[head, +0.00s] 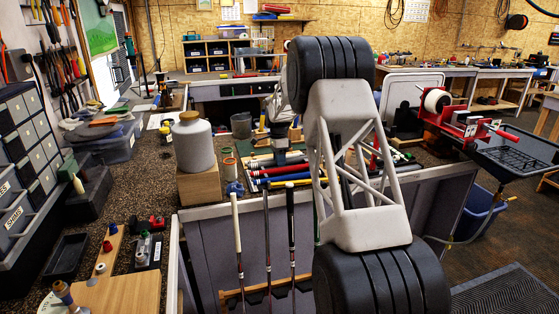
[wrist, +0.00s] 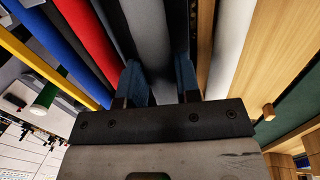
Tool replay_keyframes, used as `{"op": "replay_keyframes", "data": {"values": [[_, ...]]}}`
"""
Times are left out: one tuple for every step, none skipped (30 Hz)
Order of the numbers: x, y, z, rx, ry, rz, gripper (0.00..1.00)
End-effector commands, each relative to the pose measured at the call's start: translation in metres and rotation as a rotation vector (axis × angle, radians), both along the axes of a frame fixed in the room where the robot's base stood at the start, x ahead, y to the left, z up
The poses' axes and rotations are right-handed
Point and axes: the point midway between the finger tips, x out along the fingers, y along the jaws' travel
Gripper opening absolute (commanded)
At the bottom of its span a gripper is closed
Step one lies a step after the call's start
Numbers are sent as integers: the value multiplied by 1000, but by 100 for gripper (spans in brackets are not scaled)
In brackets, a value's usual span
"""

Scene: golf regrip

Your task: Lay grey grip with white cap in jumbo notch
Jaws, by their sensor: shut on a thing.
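My gripper (wrist: 159,82) shows in the wrist view with its two blue fingers on either side of a long grey grip (wrist: 150,35), shut on it. The grip runs away from me, up out of the picture; I cannot see a white cap on it. In the head view my own arm hides most of the gripper and the grip. I cannot make out which notch is the jumbo one.
Red (wrist: 92,40), blue (wrist: 50,45) and yellow (wrist: 45,68) grips lie left of the fingers. A pale bar (wrist: 231,45) and wood (wrist: 262,60) lie close on the right. A white jar (head: 193,146) on a wooden block and upright clubs (head: 236,225) stand near the bench.

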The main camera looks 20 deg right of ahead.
Motion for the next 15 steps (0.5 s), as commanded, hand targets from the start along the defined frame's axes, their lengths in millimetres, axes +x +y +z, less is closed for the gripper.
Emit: {"op": "replay_keyframes", "data": {"values": [[0, 0, 0, 0, 0, 0, 12], [0, 0, -1, 0, 0, 0, 12], [0, 0, -1, 0, 0, 0, 12], [0, 0, -1, 0, 0, 0, 12], [0, 0, -2, 0, 0, 0, 12], [0, 0, -2, 0, 0, 0, 12], [0, 0, -2, 0, 0, 0, 32], [0, 0, -2, 0, 0, 0, 37], [0, 0, -2, 0, 0, 0, 43], [0, 0, -2, 0, 0, 0, 48], [0, 0, -2, 0, 0, 0, 52], [0, 0, -2, 0, 0, 0, 58], [0, 0, -2, 0, 0, 0, 61], [0, 0, -2, 0, 0, 0, 61], [0, 0, -2, 0, 0, 0, 61]]}}
